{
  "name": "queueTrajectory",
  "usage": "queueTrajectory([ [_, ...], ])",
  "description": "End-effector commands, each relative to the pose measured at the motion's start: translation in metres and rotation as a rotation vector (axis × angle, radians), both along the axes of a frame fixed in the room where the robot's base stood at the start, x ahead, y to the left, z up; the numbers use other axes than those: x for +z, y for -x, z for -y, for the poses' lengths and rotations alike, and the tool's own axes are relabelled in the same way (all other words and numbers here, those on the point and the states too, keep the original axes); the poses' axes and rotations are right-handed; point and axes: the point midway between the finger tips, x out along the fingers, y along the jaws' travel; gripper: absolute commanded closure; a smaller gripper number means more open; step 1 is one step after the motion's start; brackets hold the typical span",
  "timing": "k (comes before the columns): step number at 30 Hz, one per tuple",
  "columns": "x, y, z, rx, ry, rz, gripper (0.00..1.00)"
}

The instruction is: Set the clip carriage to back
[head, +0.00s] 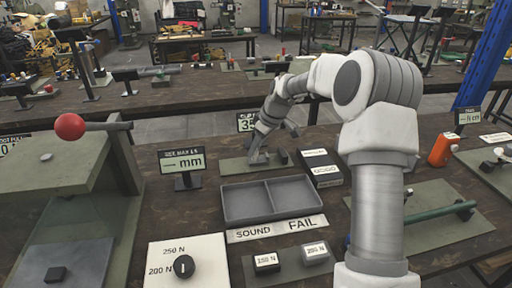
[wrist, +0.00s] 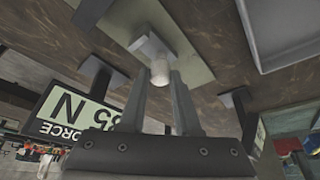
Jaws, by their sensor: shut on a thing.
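In the wrist view, a small grey block (wrist: 150,44) with a pale cylindrical knob (wrist: 160,71) sits on a greenish plate (wrist: 190,35); this looks like the clip carriage. My gripper (wrist: 161,82) has one finger on each side of the knob and is shut on it. In the head view, my gripper (head: 259,150) reaches down to the same plate (head: 235,167), behind the grey tray. My arm and fingers hide most of the carriage there. A small dark block (head: 281,156) is just right of the gripper on the plate.
A two-compartment tray (head: 247,219) lies in front of the plate. An "mm" display (head: 182,162) stands left, and a force display (wrist: 75,120) stands close by my gripper. A press with a red ball handle (head: 70,127) is at the left. A small box (head: 322,168) stands right of the plate.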

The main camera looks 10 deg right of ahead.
Motion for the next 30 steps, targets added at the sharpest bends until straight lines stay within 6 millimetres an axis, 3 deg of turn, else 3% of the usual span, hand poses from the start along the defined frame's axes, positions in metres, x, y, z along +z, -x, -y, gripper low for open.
queueTrajectory([
  [26,0.001,0.0,-0.001,0.0,0.0,0.0,1.0],
  [30,0.001,0.0,-0.02,0.004,0.0,0.0,1.0],
])
